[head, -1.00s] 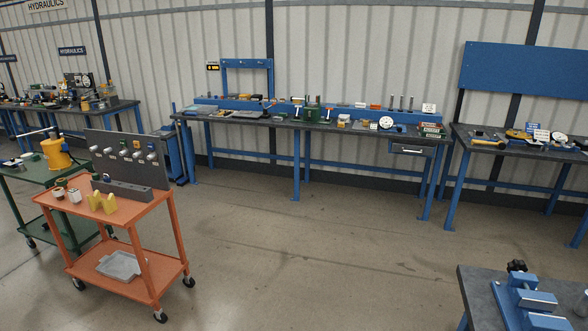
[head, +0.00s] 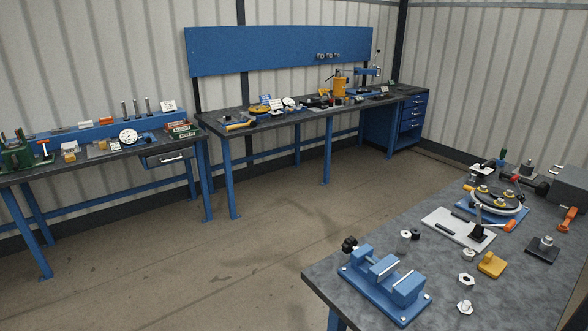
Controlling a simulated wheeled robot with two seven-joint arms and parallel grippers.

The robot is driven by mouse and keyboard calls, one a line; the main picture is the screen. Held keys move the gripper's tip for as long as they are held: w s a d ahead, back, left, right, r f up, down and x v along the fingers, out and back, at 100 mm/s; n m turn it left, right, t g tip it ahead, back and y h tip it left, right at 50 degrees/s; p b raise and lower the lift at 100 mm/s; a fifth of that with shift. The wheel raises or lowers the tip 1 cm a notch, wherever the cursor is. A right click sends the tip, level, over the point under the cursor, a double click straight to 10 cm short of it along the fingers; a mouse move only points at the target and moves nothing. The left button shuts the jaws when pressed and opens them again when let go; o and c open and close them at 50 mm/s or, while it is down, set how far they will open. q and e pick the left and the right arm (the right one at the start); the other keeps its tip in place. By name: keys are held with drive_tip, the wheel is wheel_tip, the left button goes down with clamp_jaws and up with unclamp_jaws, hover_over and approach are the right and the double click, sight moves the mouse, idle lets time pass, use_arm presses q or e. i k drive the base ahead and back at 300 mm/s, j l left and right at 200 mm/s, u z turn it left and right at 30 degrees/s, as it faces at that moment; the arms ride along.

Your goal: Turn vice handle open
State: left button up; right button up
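A blue vice (head: 382,278) is bolted to a blue base plate on the near left corner of the grey-topped bench (head: 440,240) at the lower right. Its black star-shaped handle (head: 349,244) sits at the vice's far left end, near the bench edge. Light metal faces show on the jaws. Neither of my grippers is in the head view.
Several hex nuts (head: 466,279), a yellow block (head: 492,264) and a toggle clamp on a white plate (head: 478,232) lie right of the vice. A round fixture (head: 496,199) stands behind. Other benches (head: 300,112) line the wall. The floor between (head: 260,250) is clear.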

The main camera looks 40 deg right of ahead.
sight(348, 245)
drive_tip(key=i+z, duration=0.45)
drive_tip(key=i+j+z, duration=0.2)
drive_tip(key=z, duration=0.3)
drive_tip(key=i+j+z, duration=0.25)
drive_tip(key=z, duration=0.2)
drive_tip(key=i+j+z, duration=0.25)
drive_tip(key=z, duration=0.2)
drive_tip(key=i+j+z, duration=0.2)
drive_tip(key=j+z, duration=0.2)
drive_tip(key=i+j+z, duration=0.1)
drive_tip(key=j+z, duration=0.7)
drive_tip(key=j, duration=0.15)
drive_tip(key=j+z, duration=0.4)
drive_tip(key=j, duration=0.15)
drive_tip(key=i, duration=0.05)
